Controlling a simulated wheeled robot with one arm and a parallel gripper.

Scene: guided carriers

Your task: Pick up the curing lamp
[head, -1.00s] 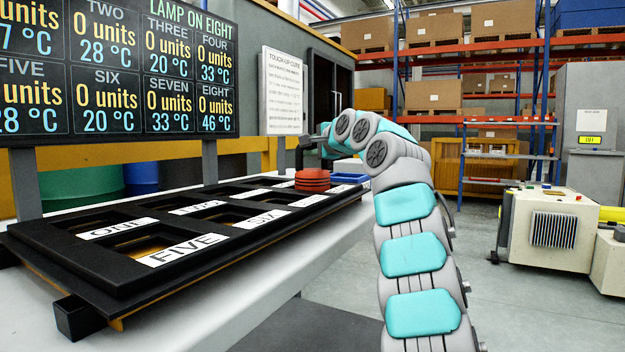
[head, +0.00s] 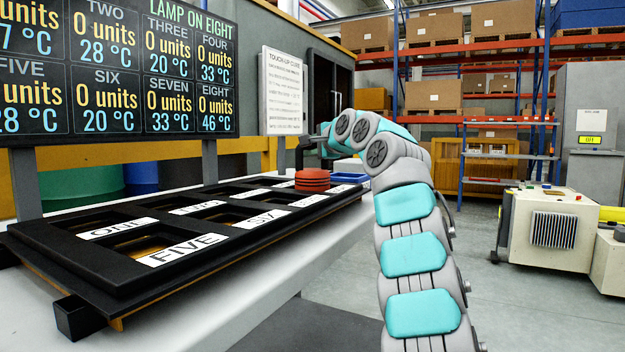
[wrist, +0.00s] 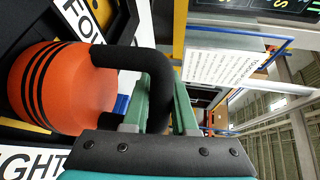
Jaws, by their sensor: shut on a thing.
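The curing lamp (head: 312,180) is an orange-red round body with dark bands and a black handle. In the head view it is at the far right end of the black slotted frame. In the wrist view the lamp (wrist: 62,88) fills the left side, beside the labels FOUR and EIGHT. My gripper (wrist: 160,95) is shut on the black handle, with its green fingers partly behind it. In the head view my arm's wrist hides most of the fingers. I cannot tell whether the lamp's base touches the frame.
The black frame (head: 95,268) has several labelled openings and lies on a pale bench. A blue tray (head: 350,178) is just beyond the lamp. A board (head: 120,85) reads LAMP ON EIGHT and shows EIGHT at 46 °C. The floor right of my arm is open up to a cream machine (head: 550,235).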

